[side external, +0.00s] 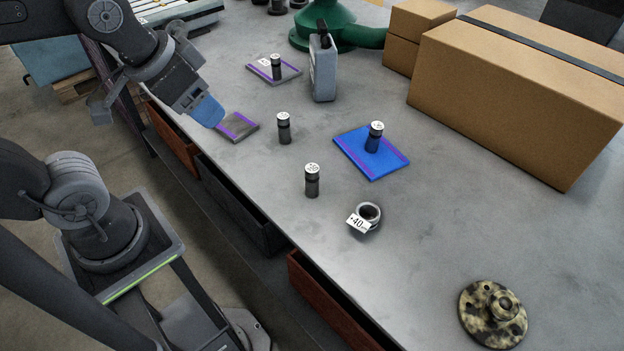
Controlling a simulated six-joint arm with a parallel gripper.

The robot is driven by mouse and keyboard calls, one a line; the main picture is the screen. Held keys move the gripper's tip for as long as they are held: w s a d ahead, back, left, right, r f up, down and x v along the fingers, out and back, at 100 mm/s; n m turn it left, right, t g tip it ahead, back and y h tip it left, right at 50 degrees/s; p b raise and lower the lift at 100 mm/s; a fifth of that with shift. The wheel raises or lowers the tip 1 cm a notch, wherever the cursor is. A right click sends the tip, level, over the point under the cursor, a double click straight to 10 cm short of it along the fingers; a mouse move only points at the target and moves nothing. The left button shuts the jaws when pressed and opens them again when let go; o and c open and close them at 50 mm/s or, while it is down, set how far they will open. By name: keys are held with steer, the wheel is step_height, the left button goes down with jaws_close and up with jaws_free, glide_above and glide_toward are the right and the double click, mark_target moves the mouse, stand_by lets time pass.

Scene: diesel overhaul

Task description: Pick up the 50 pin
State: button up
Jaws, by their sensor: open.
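Several dark pins with white labelled tops stand upright. One pin (284,130) and a nearer pin (312,183) stand on the bare table. Another pin (374,140) stands on a blue mat (356,162), and a far pin (276,68) stands on a grey mat (257,69). The numbers on their tops are too small to read surely, so I cannot tell which is the 50 pin. My gripper (208,111), with blue fingertips, is open above the table's left edge, left of the pins and touching none. The gap between its fingers is hidden from this side.
A ring (369,212) with a "40" tag lies near the front pin. An empty grey mat (238,127) lies below my gripper. A grey upright block (323,72), a green base (340,32), cardboard boxes (520,100) and a mottled flange (492,314) stand around. The right-centre table is clear.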

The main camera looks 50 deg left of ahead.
steer(key=w+d+f+m+g, duration=0.1)
steer(key=w+d+m+g, duration=0.25)
steer(key=w+m, duration=0.45)
steer(key=m+g, duration=0.2)
steer(key=m, duration=0.6)
glide_above(312, 168)
step_height(312, 168, down, 6)
steer(key=r, duration=0.1)
steer(key=f, duration=0.8)
steer(key=shift+a+f, duration=0.25)
steer(key=shift+f, duration=0.1)
steer(key=shift+d+f, duration=0.15)
steer(key=shift+f, duration=1.15)
steer(key=shift+d+f, duration=0.1)
steer(key=shift+f, duration=1.2)
steer(key=shift+c, duration=0.4)
jaws_close()
steer(key=shift+r, duration=0.1)
